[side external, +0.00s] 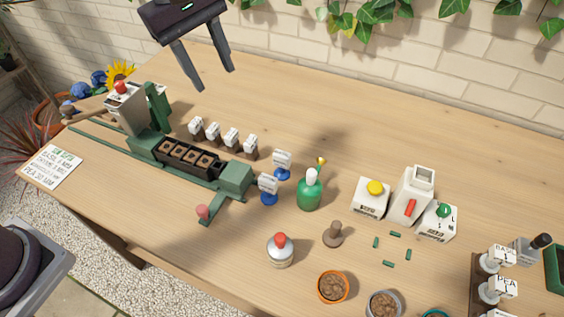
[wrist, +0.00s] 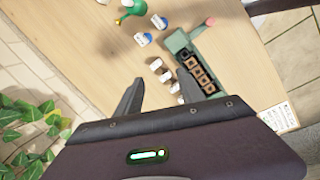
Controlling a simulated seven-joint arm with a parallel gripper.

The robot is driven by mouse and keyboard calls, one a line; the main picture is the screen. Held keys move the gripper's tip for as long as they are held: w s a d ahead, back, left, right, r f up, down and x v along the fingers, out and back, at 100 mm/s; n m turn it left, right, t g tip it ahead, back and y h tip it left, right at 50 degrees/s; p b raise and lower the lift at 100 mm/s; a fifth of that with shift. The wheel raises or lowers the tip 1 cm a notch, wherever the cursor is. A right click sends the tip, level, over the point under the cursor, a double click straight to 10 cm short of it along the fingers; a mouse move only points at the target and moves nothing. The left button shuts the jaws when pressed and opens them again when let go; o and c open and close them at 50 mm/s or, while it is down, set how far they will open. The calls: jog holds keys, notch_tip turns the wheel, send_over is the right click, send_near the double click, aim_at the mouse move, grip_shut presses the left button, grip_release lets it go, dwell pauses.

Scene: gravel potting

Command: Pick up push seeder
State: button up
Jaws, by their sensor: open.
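No label reading push seeder is legible. The likeliest match is a white box with a yellow domed button (side external: 370,198), standing upright on the right half of the table in the side view. Beside it stand a taller white box with a red lever (side external: 410,196) and a white box with a green knob (side external: 437,221). My gripper (side external: 216,79) is open and empty, high above the back left of the table and far from these boxes. In the wrist view my gripper (wrist: 160,88) also shows nothing between its fingers; the three boxes are not seen there.
A green rail fixture with a black cell tray (side external: 187,159) and several small labelled blocks (side external: 230,137) lie at left. A green bottle (side external: 309,188) and two blue-based labelled items (side external: 268,189) stand mid-table. A brown tamper (side external: 333,235) and gravel pots (side external: 333,287) are in front.

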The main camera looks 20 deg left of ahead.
jog(key=w+d+f+n, duration=0.2)
jog(key=w+d+f, duration=0.2)
jog(key=f, duration=0.3)
jog(key=n+g+y, duration=0.1)
jog(key=n, duration=0.2)
send_over(282, 154)
jog(key=a, duration=0.2)
jog(key=f, duration=0.8)
jog(key=shift+w+f, duration=0.2)
jog(key=shift+f, duration=0.15)
jog(key=shift+n+g+y, duration=0.3)
jog(key=shift+y, duration=0.1)
jog(key=f, duration=0.3)
jog(key=d+f, duration=0.1)
jog(key=f, duration=0.2)
jog(key=d+f, duration=0.1)
jog(key=f, duration=0.2)
jog(key=shift+s, duration=0.2)
jog(key=shift+f, duration=0.5)
grip_shut()
